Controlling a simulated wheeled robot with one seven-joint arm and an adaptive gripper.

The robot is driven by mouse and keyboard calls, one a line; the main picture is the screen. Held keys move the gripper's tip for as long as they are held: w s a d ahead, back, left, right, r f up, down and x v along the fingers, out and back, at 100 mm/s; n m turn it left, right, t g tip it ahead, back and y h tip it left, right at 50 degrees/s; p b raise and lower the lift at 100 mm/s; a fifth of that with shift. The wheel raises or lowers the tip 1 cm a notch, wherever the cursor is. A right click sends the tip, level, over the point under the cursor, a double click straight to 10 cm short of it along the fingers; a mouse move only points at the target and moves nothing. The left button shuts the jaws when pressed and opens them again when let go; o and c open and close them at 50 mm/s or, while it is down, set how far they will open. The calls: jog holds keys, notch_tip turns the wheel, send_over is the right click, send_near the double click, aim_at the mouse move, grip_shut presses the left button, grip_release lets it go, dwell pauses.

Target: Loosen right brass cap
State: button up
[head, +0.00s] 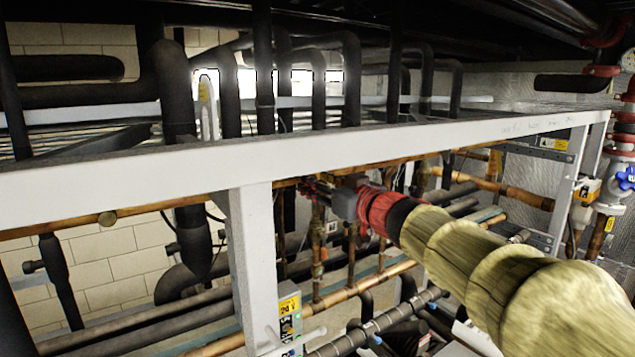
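My arm, in a yellow sleeve with a red band at the wrist, reaches in from the lower right of the head view. My gripper (318,187) is small and dark at the front of a grey wrist body, just under the white beam and right of the white post. Its fingers are too small and dark to tell whether they are open or shut, or touching anything. I cannot make out another brass cap at my gripper.
A white beam (150,180) crosses the view above my gripper, and a white post (255,260) stands left of it. Copper pipes (360,285) and black insulated pipes (180,95) crowd the rack. A blue-handled valve (625,177) is at the far right.

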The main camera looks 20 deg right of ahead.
jog(key=shift+c, duration=1.2)
grip_shut()
jog(key=shift+n, duration=0.3)
jog(key=n+b, duration=0.2)
jog(key=n, duration=0.4)
jog(key=n+b, duration=0.1)
jog(key=n, duration=0.6)
jog(key=n+b, duration=0.2)
jog(key=n, duration=0.4)
jog(key=shift+a+f+b, duration=0.15)
jog(key=shift+f+b, duration=0.15)
jog(key=shift+n, duration=0.3)
jog(key=shift+o, duration=1.9)
grip_release()
jog(key=shift+r, duration=0.1)
